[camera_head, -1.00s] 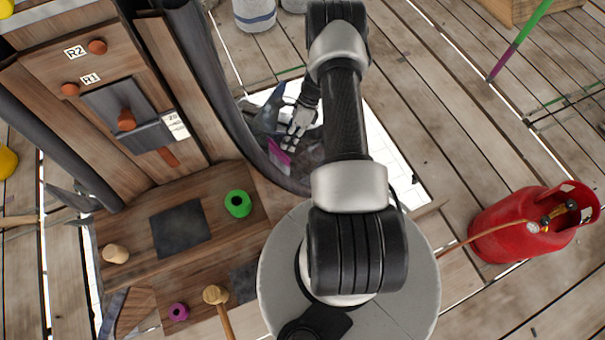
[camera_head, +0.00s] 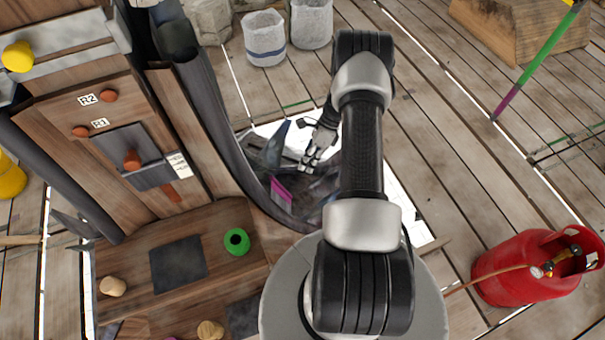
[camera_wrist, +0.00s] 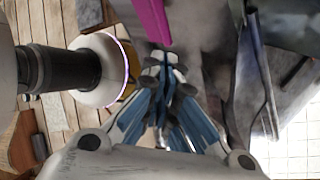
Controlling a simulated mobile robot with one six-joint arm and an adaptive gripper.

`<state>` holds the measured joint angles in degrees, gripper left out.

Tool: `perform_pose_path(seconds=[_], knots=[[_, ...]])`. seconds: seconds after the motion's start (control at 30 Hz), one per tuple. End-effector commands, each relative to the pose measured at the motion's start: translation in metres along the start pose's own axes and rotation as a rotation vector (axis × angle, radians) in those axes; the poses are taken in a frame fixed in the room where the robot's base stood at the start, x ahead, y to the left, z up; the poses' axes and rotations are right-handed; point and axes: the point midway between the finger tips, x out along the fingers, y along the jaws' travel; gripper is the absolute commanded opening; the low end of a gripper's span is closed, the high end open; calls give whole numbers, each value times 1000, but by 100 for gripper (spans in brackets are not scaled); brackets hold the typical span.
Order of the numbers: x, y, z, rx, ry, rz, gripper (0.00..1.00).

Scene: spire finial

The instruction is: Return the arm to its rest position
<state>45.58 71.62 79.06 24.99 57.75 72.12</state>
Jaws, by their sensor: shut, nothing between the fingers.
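My gripper (camera_head: 311,160) shows in the head view beyond the wooden bench, beside the dark curved pipe and above the pale gap in the deck. It is shut and empty. My arm reaches away from my base and bends down to it. In the wrist view my gripper (camera_wrist: 165,75) shows its fingers together with nothing between them. A magenta piece (camera_wrist: 153,20) shows just past the fingertips there. The magenta piece also shows in the head view (camera_head: 281,191), below and left of the gripper; I cannot tell whether they touch.
The wooden bench (camera_head: 215,218) at left holds a green ring (camera_head: 236,241) and a dark square plate (camera_head: 178,264). White buckets (camera_head: 264,38) stand at the back. The right-hand deck is largely clear.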

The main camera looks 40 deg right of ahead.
Motion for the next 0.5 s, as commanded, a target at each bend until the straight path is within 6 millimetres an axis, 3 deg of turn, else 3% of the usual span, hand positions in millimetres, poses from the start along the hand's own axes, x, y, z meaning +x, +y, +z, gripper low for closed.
perform_pose_path(seconds=[0.03, 0.2, 0.5], knots=[[-14, 0, 2, 0, 0, -2, 0], [-40, -2, 2, 0, 0, -1, 0], [-54, -3, 2, 1, 0, 1, 0]])
